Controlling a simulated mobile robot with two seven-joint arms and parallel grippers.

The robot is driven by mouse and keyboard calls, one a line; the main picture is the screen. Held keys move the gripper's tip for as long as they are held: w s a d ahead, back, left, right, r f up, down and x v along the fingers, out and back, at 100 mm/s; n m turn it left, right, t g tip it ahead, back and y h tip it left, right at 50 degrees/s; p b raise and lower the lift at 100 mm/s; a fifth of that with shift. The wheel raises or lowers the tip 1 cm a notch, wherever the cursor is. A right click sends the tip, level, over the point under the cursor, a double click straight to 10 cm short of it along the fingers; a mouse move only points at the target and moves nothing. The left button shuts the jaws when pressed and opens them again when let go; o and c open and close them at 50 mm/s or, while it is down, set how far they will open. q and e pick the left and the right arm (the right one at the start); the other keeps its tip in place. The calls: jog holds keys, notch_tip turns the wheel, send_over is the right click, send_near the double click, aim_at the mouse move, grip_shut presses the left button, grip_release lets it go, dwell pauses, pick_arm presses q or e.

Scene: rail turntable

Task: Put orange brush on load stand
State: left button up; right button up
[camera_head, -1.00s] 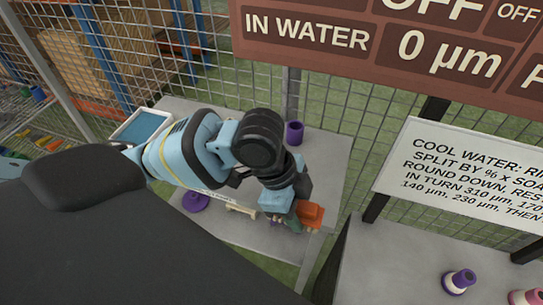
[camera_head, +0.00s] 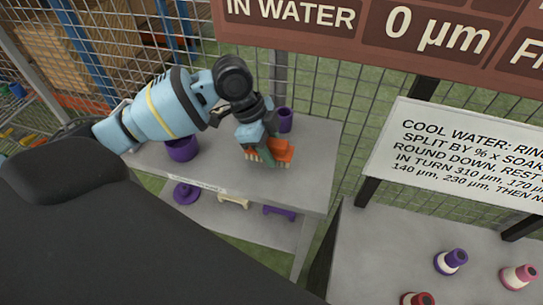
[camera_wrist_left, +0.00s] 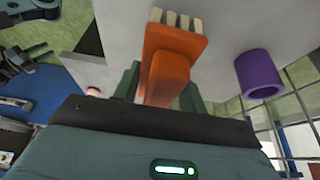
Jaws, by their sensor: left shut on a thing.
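My left gripper (camera_head: 258,146) is shut on the orange brush (camera_head: 282,151), which has an orange body and pale bristles. The brush is over the right part of a grey two-level stand (camera_head: 310,165), bristles toward its top; I cannot tell whether they touch it. A label on the stand's front edge is too small to read. In the left wrist view the brush (camera_wrist_left: 170,62) sits between the two green fingers of the gripper (camera_wrist_left: 160,88), bristles pointing away. My right gripper is not in view.
A purple cup (camera_head: 285,121) stands just behind the brush, and a wider purple ring (camera_head: 182,150) is at the left. The lower shelf holds a purple spool (camera_head: 186,193), a cream piece (camera_head: 233,201) and a purple piece (camera_head: 279,212). The stand's top right is clear.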

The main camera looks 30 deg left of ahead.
pick_arm(q)
jog(key=shift+s+f, duration=0.1)
jog(key=shift+f, duration=1.6)
jog(key=shift+f, duration=0.15)
jog(key=o, duration=0.9)
jog(key=shift+v, duration=3.9)
